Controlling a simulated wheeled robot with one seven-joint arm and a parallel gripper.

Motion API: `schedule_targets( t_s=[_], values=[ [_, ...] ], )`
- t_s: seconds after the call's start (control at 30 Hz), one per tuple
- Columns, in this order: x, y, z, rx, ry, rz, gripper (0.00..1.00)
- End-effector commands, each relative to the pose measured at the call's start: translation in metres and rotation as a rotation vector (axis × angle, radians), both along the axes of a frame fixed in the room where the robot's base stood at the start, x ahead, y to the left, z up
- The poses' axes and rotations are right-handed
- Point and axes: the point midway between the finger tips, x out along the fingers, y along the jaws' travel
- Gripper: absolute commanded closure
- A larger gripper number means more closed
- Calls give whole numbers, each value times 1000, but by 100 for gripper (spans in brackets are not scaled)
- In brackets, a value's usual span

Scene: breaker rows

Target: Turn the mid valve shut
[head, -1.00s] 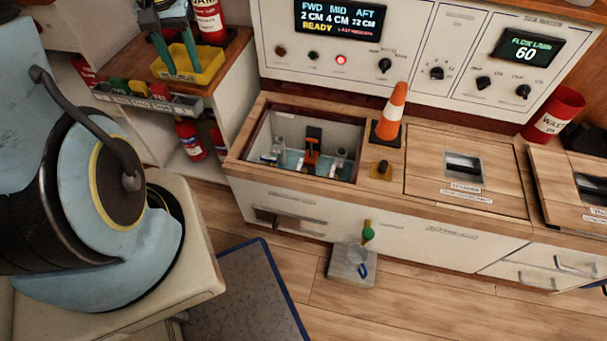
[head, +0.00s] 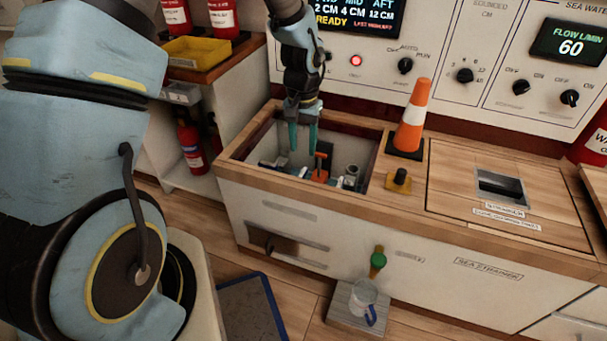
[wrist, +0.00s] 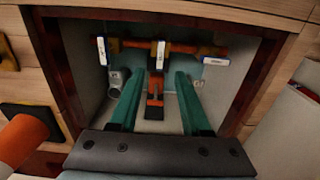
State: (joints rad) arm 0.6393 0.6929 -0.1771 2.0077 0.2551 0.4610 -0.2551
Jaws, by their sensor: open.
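The open bilge hatch (head: 375,165) in the wooden counter holds a valve pipe (wrist: 205,50) with white tags. The middle valve's orange lever (head: 321,165) stands up in the hatch; it also shows in the wrist view (wrist: 155,92). My gripper (head: 302,149) points down into the hatch, with its teal fingers apart. In the wrist view my gripper (wrist: 158,76) has one finger on each side of the orange lever, with nothing held. I cannot tell how deep the tips are relative to the lever. Tag text is too small to read.
An orange and white cone (head: 412,118) and a small yellow-based black knob (head: 400,180) stand right of the hatch. The panel display (head: 357,14) is behind. Hatch walls surround my fingers.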

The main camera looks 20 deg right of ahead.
Motion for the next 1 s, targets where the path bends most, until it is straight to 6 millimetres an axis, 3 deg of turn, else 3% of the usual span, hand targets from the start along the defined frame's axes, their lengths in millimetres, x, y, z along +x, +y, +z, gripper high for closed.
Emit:
schedule_targets(
  t_s=[0.2,0.43,0.87,1.0],
  values=[
    [-1,1,-46,3,3,0,52],
    [0,1,-77,1,1,-1,52],
    [0,1,-86,1,-1,0,52],
    [0,1,-86,1,-1,0,66]
  ],
)
